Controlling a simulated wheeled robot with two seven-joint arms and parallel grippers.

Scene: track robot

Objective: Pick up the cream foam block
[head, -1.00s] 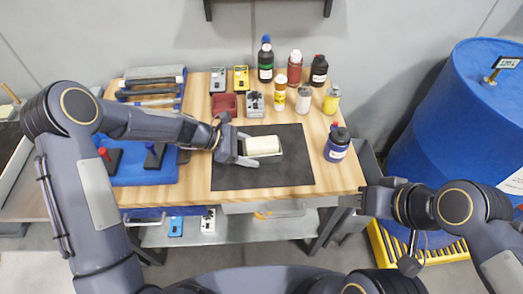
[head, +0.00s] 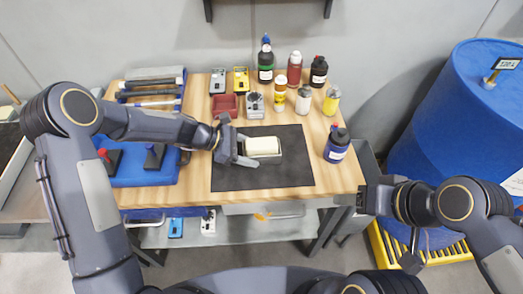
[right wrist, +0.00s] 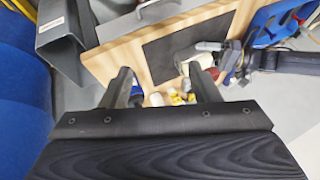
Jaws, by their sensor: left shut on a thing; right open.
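The cream foam block (head: 263,146) is over the dark mat (head: 290,176) on the wooden workbench. My left gripper (head: 249,148) reaches it from the left and is shut on it, with one finger on the far side and one on the near side. Whether the block touches the mat I cannot tell. My right gripper (head: 364,199) is off the bench's right front corner, away from the block. In the right wrist view my right gripper (right wrist: 160,88) is open and empty.
Several bottles stand at the back right, and a dark blue bottle (head: 337,146) stands right of the mat. A red tray (head: 224,105) and small devices lie behind the mat. A blue tool board (head: 143,172) lies left. A large blue drum (head: 450,120) stands right of the bench.

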